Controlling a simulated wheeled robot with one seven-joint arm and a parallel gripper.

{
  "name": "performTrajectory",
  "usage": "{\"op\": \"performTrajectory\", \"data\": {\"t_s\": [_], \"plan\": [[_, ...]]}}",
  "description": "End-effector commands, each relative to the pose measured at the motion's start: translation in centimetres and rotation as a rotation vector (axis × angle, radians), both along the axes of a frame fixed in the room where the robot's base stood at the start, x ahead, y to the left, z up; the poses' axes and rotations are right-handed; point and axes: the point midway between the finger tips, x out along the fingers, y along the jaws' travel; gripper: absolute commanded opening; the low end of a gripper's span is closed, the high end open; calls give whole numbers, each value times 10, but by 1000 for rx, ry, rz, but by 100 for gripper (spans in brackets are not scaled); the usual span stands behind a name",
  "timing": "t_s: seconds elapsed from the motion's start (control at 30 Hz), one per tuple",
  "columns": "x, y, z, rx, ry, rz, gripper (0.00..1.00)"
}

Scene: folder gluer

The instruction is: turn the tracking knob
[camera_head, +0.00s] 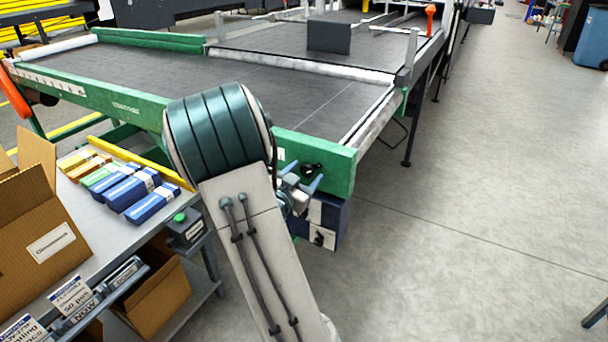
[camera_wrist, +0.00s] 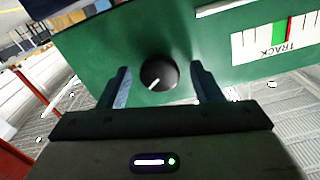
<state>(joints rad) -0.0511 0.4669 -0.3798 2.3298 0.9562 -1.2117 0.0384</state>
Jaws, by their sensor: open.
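The tracking knob (camera_wrist: 158,74) is a round black knob with a white pointer line, on a green panel (camera_wrist: 110,45). In the wrist view the pointer slants toward the lower left. A scale (camera_wrist: 278,40) marked TRACK, with a green band and a red mark, shows upside down to its right. My gripper (camera_wrist: 160,80) is open, with one blue-grey finger on each side of the knob and a visible gap to each. In the head view the knob (camera_head: 312,169) is a small dark shape on the green end plate, beside my gripper (camera_head: 302,186).
The conveyor's dark belt (camera_head: 250,85) stretches behind the green frame (camera_head: 335,172). At left, a bench (camera_head: 100,215) holds several blue and coloured cartons and a cardboard box (camera_head: 40,240).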

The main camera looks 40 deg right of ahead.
Motion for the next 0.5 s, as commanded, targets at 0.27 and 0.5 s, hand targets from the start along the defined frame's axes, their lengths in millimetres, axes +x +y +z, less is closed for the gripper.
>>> {"op": "performTrajectory", "data": {"t_s": [0.27, 0.5], "plan": [[-15, 43, 1, 2, 2, 8, 59], [-36, 93, 1, 1, 1, 8, 59]]}}
